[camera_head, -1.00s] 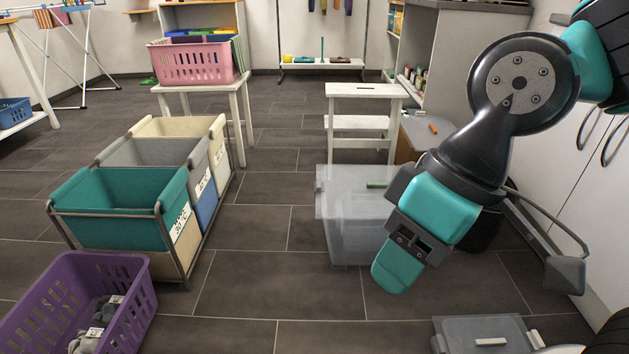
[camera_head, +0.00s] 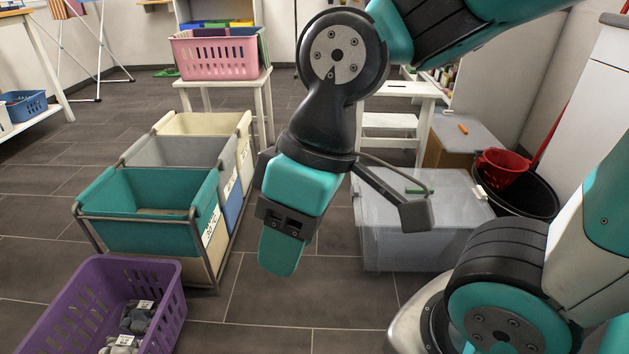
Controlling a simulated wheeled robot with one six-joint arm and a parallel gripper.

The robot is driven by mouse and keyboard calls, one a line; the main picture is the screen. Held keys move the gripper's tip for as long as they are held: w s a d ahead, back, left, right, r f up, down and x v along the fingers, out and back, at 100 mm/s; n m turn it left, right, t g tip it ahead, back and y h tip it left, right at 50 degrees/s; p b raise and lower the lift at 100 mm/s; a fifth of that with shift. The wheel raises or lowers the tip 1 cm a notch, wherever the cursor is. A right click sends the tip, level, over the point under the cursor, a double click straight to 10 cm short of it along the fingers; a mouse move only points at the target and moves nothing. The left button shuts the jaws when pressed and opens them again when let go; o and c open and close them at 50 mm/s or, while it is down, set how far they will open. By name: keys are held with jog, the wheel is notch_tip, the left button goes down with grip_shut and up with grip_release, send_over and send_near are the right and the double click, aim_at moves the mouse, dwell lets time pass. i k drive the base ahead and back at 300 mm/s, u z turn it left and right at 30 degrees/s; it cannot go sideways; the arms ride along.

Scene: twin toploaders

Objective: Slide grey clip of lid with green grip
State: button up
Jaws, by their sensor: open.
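A translucent grey box (camera_head: 425,245) stands on the floor right of centre. Its lid carries a green grip (camera_head: 418,190), partly behind a link of my arm. A small pale piece (camera_head: 480,192) sits at the lid's right edge; I cannot tell whether it is the grey clip.
A purple basket (camera_head: 170,309) with grey items is at lower left. Teal, grey and cream hampers (camera_head: 140,221) stand behind it. A black bin with a red bucket (camera_head: 503,165) is right of the box. Floor (camera_head: 330,290) is clear between hampers and box.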

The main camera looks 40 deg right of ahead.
aim_at(355, 190)
jog(key=z, duration=0.2)
jog(key=i, duration=0.9)
jog(key=z, duration=0.55)
